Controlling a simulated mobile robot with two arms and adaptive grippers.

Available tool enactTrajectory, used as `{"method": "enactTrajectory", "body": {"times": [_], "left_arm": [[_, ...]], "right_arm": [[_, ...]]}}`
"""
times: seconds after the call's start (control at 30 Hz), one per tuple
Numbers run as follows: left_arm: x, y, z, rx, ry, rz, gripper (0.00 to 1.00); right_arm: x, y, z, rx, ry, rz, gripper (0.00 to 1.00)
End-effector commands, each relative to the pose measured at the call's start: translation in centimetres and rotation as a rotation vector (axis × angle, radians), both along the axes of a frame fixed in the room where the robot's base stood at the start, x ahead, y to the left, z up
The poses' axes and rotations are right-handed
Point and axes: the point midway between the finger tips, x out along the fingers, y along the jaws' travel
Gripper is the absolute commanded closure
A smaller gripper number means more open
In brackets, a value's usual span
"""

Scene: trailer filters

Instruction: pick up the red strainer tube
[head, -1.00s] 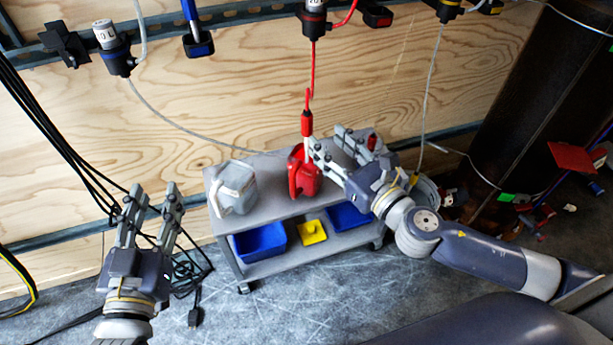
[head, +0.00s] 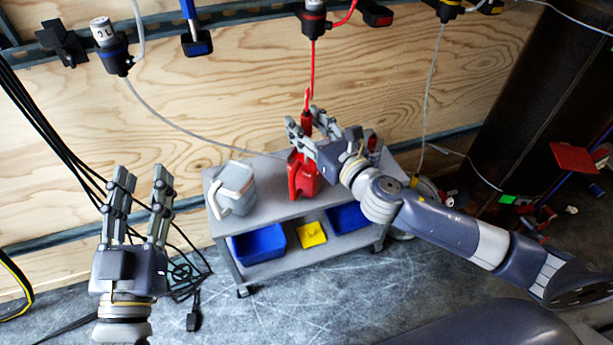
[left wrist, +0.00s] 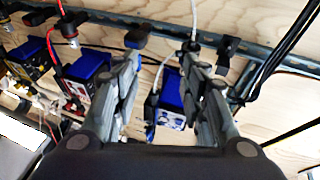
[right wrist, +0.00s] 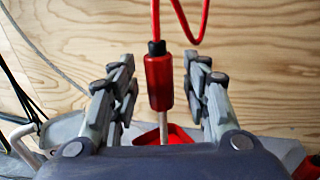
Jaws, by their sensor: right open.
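The red strainer tube (right wrist: 158,82) hangs on a red hose, with a black collar at its top and a pale thin end below. In the right wrist view it is between the two fingers of my open right gripper (right wrist: 162,95), with gaps on both sides. In the head view my right gripper (head: 314,121) is at the strainer tube (head: 306,121), above the red jug, and its fingers partly hide the tube. My left gripper (head: 141,190) is open and empty at the left, away from the tube; its fingers also show apart in the left wrist view (left wrist: 163,65).
A grey cart (head: 275,208) stands against the plywood wall with a red jug (head: 302,175) and a grey jug (head: 236,184) on top. Blue bins (head: 259,244) and a yellow one (head: 311,234) are below. Black cables (head: 60,125) hang behind my left gripper.

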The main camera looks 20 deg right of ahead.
Motion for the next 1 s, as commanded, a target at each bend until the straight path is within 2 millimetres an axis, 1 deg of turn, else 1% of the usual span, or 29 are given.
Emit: {"method": "enactTrajectory", "body": {"times": [0.17,0.2,0.27,0.3,0.37,0.4,0.87,0.93,1.0], "left_arm": [[0.0,0.0,0.0,0.0,-0.001,0.0,0.6],[0.0,0.0,0.0,0.0,-0.001,0.0,0.6],[0.0,0.0,0.0,0.0,-0.001,0.0,0.6],[0.0,0.0,0.0,0.0,-0.001,0.0,0.6],[0.0,0.0,0.0,0.0,0.0,0.0,0.6],[0.0,0.0,0.0,0.0,0.0,0.0,0.6],[0.1,0.0,-0.1,0.002,0.01,0.001,0.6],[0.2,0.0,-0.4,0.007,0.027,0.001,0.6],[0.3,0.1,-1.2,0.018,0.072,0.004,0.6]], "right_arm": [[0.0,0.0,0.0,0.0,0.001,0.0,0.56],[0.0,0.0,0.0,0.0,0.001,0.0,0.59],[0.0,0.0,0.0,0.0,0.001,0.0,0.72],[0.0,0.0,0.0,0.0,0.001,0.0,0.81],[0.0,0.0,0.0,0.0,0.0,0.0,0.95],[0.0,0.0,0.0,0.0,0.0,0.0,1.0],[0.0,0.0,0.3,-0.001,-0.001,0.0,1.0],[0.0,0.0,0.5,0.0,-0.002,0.0,1.0],[0.0,0.0,0.8,0.0,-0.002,0.0,1.0]]}}
